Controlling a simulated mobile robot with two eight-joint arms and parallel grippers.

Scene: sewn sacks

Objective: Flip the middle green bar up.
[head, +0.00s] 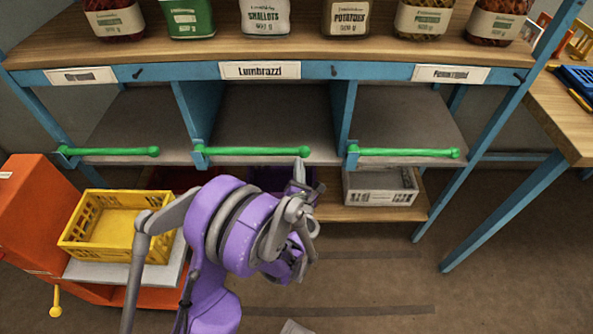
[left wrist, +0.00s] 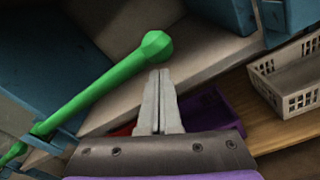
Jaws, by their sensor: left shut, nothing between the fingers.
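The middle green bar (head: 250,151) lies level across the front of the middle shelf bay, below the "Lumbrazzi" label. In the left wrist view a green bar (left wrist: 110,80) runs diagonally up to its knobbed end, just beyond my fingers. My left gripper (head: 301,168) is at the right end of the middle bar. In the left wrist view the left gripper's fingers (left wrist: 160,75) are together and empty, with their tips just below the knob. I cannot tell whether they touch it. My right gripper is not in view.
Similar green bars cross the left bay (head: 110,152) and right bay (head: 405,153). Several labelled sacks stand on the upper shelf. A grey crate (head: 380,190) sits below the right bay, and a yellow crate (head: 110,225) stands at left. The middle bay is empty.

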